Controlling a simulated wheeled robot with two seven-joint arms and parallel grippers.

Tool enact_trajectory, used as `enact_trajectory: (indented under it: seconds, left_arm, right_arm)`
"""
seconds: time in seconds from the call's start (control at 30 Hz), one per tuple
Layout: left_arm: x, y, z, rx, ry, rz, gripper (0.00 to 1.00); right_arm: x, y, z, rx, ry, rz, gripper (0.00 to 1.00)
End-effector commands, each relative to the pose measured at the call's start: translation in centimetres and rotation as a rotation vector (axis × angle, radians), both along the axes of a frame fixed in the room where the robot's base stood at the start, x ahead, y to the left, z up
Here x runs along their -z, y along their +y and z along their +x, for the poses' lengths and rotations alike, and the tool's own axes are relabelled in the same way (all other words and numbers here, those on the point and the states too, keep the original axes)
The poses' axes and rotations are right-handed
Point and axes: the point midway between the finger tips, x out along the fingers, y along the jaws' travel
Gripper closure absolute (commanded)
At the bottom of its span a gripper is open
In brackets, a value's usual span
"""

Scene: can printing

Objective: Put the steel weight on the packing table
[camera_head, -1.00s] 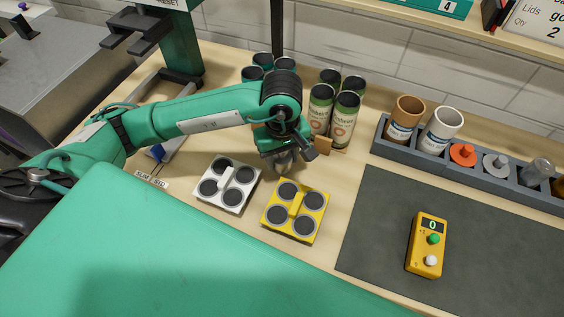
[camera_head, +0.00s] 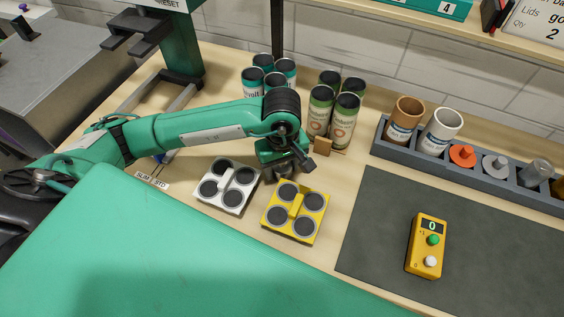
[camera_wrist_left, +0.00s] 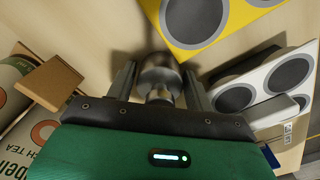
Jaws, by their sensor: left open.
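The steel weight (camera_wrist_left: 160,72), a shiny round metal piece with a narrower neck, stands on the wooden bench (camera_head: 215,75). In the left wrist view it is between the two fingers of my left gripper (camera_wrist_left: 160,88), which is open with a finger on each side. Whether the fingers touch it is unclear. In the head view my left gripper (camera_head: 280,175) is low over the bench, behind the yellow and white four-ring holders, and mostly hides the weight. My right gripper is not in view. I cannot tell which surface is the packing table.
The yellow holder (camera_head: 296,209) and white holder (camera_head: 229,185) are close in front. Green cans (camera_head: 318,112) and teal cans (camera_head: 252,85) stand behind. A grey tray (camera_head: 380,143) with cups and lids is at right. A dark mat (camera_head: 380,215) carries a yellow counter (camera_head: 426,245).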

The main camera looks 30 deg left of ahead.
Motion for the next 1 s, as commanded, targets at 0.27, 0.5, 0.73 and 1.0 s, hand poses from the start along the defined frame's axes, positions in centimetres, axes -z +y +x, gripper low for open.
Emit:
enact_trajectory:
  seconds: [0.27,0.5,0.73,1.0]
  left_arm:
    - [-2.4,0.0,0.1,0.001,-0.006,-0.001,0.47]
    - [-7.1,0.0,0.1,0.001,-0.006,0.000,0.47]
    - [-10.7,0.0,0.1,0.000,-0.003,0.000,0.47]
    - [-12.2,0.0,0.0,0.000,-0.001,-0.001,0.47]
  right_arm:
    - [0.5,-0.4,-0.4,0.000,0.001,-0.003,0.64]
    - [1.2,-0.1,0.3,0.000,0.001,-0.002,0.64]
    - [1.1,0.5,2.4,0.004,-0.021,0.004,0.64]
    - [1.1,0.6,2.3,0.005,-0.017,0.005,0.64]
